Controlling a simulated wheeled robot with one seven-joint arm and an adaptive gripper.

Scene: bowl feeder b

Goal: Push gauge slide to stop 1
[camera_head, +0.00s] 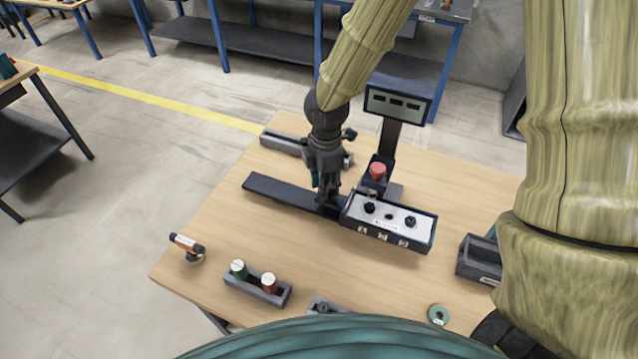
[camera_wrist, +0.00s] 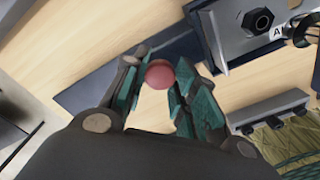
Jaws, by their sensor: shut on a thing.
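The gauge's long dark rail (camera_head: 283,192) lies on the wooden table, its right end by the control box (camera_head: 400,240). My gripper (camera_head: 328,196) points down over the right part of the rail, close to the box. In the wrist view my gripper (camera_wrist: 158,88) has its green-padded fingers around a round red knob (camera_wrist: 159,73), which appears to be the gauge slide's. The dark rail (camera_wrist: 95,90) runs behind the knob. In the head view the fingers hide the slide, and I cannot read any stop marks.
A red button (camera_head: 377,170) and a display on a post (camera_head: 398,104) stand behind the box. A grey bar (camera_head: 283,143) lies behind the rail. A holder with green and red capped parts (camera_head: 258,285), an orange tool (camera_head: 186,243) and a green ring (camera_head: 438,314) lie in front.

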